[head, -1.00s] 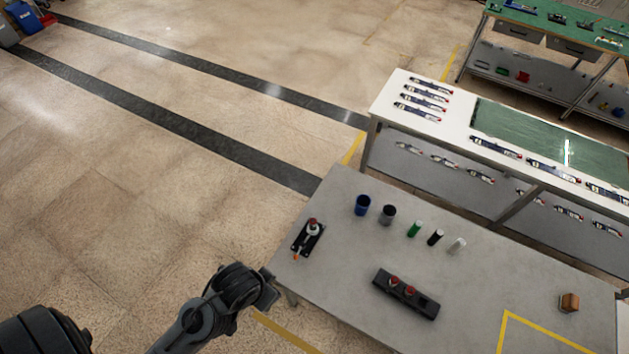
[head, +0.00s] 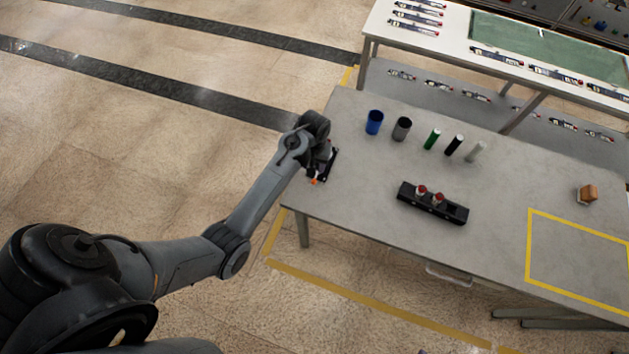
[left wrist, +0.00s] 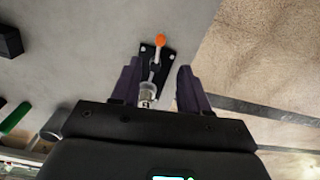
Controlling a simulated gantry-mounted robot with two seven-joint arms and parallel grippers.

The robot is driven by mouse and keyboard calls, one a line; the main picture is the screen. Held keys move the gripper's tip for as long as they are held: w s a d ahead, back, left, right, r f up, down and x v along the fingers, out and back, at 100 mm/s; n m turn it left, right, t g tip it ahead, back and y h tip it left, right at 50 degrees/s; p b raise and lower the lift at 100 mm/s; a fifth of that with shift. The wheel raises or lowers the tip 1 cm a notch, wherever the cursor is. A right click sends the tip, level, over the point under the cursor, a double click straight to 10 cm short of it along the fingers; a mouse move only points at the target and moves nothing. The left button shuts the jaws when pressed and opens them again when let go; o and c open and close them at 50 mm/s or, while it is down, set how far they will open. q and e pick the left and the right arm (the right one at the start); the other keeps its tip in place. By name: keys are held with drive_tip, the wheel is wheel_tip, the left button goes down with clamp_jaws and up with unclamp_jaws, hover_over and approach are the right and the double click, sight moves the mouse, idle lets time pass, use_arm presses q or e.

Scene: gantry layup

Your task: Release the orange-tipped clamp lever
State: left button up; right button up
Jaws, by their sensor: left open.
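The toggle clamp (left wrist: 150,77) sits on a black base plate at the table's left edge. Its lever has an orange tip (left wrist: 160,39), which points away from my gripper in the left wrist view. In the head view the orange tip (head: 314,181) shows just below my left gripper (head: 325,160), and most of the clamp is hidden by the hand. My left gripper (left wrist: 157,85) is open, with one finger on each side of the clamp in the wrist view. Contact with the lever cannot be told. My right gripper is not in view.
On the grey table (head: 340,205) stand a blue cup (head: 374,122), a grey cup (head: 401,129) and several upright cylinders. A black block with red-topped parts (head: 432,203) lies at the middle. A brown block (head: 587,194) is near a yellow taped square on the right.

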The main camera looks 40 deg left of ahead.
sight(313, 180)
use_arm(q)
wheel_tip(313, 180, down, 10)
drive_tip(key=shift+f+b, duration=0.15)
drive_tip(key=shift+b, duration=0.3)
clamp_jaws()
drive_tip(key=shift+s+a+r+m+p, duration=0.2)
drive_tip(key=shift+a+m+p, duration=0.1)
drive_tip(key=shift+p, duration=0.35)
drive_tip(key=shift+m, duration=0.3)
drive_tip(key=shift+f, duration=0.2)
